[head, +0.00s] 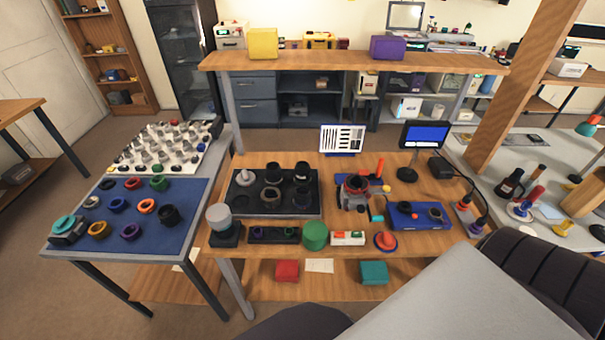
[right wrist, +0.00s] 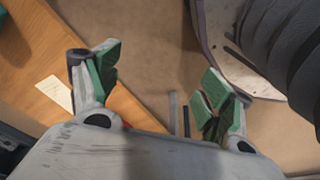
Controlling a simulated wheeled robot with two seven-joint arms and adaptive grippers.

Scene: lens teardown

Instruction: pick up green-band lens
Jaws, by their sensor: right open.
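Several dark lenses stand in a black tray (head: 240,207) on the wooden workbench in the head view, along with a pale lens-like part (head: 245,177). I cannot tell which lens has a green band; any band is too small to make out. My right gripper (right wrist: 162,88) is open and empty in the right wrist view, its two green-padded fingers wide apart. It is over the floor beside a wooden edge, with no lens between the fingers. My left gripper is not in view.
A blue mat (head: 70,250) with several coloured rings lies on the left table. A screen (head: 424,134) stands behind. A white paper (right wrist: 57,93) lies left of my right gripper.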

